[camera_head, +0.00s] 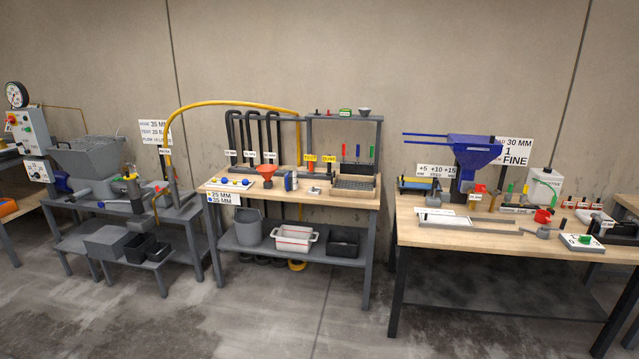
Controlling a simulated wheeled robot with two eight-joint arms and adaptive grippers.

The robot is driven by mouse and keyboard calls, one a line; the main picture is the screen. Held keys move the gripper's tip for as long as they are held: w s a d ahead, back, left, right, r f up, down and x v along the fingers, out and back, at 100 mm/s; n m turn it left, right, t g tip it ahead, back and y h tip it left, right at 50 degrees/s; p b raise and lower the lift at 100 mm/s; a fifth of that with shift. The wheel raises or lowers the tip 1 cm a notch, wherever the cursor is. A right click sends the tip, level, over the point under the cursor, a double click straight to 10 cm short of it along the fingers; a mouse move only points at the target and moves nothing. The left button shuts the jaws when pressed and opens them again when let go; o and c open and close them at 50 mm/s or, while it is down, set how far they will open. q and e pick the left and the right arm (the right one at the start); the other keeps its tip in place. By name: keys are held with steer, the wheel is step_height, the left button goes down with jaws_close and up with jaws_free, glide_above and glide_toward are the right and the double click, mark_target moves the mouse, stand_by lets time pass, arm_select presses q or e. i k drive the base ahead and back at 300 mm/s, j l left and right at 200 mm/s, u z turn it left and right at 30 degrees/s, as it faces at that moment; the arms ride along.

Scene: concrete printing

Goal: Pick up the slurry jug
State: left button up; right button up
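No label that I can read says slurry jug, so I cannot tell for sure which vessel it is. A small red jug-like vessel (543,216) stands on the right wooden table (465,236), toward its right side. A white canister (540,188) with a green part and a label too small to read stands behind it on the same table. A grey bucket (249,227) sits on the lower shelf of the middle table. Neither of my grippers is in view.
A blue hopper (470,155) stands at the back of the right table. The middle table (335,198) holds a red funnel (267,172) and a grey tray. A grey mixing machine (90,160) is at left. The concrete floor (290,310) in front is clear.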

mark_target(290, 173)
steer(key=i, duration=0.65)
steer(key=i+u, duration=0.15)
steer(key=i, duration=0.45)
steer(key=i+l, duration=0.15)
steer(key=i, duration=0.5)
steer(key=i+u, duration=0.4)
steer(key=i+l+u, duration=0.1)
steer(key=i+u, duration=0.25)
steer(key=i, duration=0.15)
steer(key=i+l+u, duration=0.25)
steer(key=i+u, duration=0.15)
steer(key=i, duration=0.3)
